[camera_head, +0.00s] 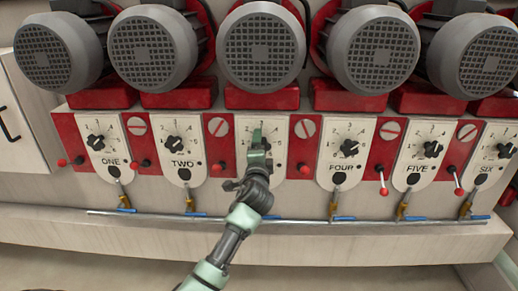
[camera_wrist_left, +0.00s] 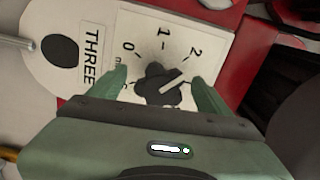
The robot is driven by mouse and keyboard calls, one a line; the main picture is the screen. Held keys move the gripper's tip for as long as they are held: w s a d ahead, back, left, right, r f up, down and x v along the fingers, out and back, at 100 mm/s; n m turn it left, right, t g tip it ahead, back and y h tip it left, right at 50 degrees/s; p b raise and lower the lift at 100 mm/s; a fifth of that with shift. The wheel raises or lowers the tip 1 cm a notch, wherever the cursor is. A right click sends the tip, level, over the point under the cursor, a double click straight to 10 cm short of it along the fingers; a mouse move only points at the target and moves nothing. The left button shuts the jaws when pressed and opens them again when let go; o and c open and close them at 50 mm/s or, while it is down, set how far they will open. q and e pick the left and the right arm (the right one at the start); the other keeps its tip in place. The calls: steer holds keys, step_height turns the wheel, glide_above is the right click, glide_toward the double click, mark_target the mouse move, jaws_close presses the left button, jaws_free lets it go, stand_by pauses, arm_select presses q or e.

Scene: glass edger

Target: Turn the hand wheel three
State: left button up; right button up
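Hand wheel three is a small dark knob (camera_wrist_left: 158,88) with a pale pointer line, on a white plate (camera_wrist_left: 90,60) lettered THREE in the left wrist view. The plate carries a scale; the pointer line aims close to the 2. My left gripper (camera_wrist_left: 162,92) is open, with one green finger on each side of the knob and a small gap visible on both sides. In the head view my left gripper (camera_head: 258,140) is in front of the third plate (camera_head: 243,130) and hides its knob and lettering. My right gripper is not in view.
Similar plates with knobs stand alongside: TWO (camera_head: 177,144) to the left and FOUR (camera_head: 348,146) to the right. Grey motors (camera_head: 262,48) jut out above the plates. A thin metal pipe (camera_head: 300,221) with blue-handled valves runs along the ledge below.

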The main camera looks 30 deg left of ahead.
arm_select(q)
steer(key=b+v, duration=0.1)
steer(key=v, duration=0.7)
steer(key=shift+a, duration=0.1)
stand_by(0.5)
steer(key=s+d+f+g+h, duration=0.2)
steer(key=d+f+h, duration=0.1)
steer(key=f, duration=1.4)
steer(key=s+d+f+g+h, duration=0.1)
steer(key=d+f+g+h, duration=0.2)
steer(key=f, duration=1.3)
steer(key=s+d+f+n+g+h, duration=0.1)
steer(key=s+d+f+g, duration=0.15)
steer(key=s+f, duration=0.65)
steer(key=s+d+f+n+g+h, duration=0.1)
steer(key=s+d+f+n, duration=0.15)
steer(key=s+f, duration=0.6)
steer(key=s+d+f+n+g, duration=0.1)
steer(key=s+f+g, duration=0.1)
steer(key=s+f, duration=0.4)
steer(key=s+d+f+n+g+h, duration=0.1)
steer(key=s+f, duration=0.5)
steer(key=s, duration=1)
steer(key=s+d+f+n+g, duration=0.2)
steer(key=s+f, duration=0.4)
steer(key=s, duration=0.5)
steer(key=shift+d+n+g+h, duration=0.2)
steer(key=shift+n+g+h, duration=0.1)
steer(key=shift+n+g, duration=0.05)
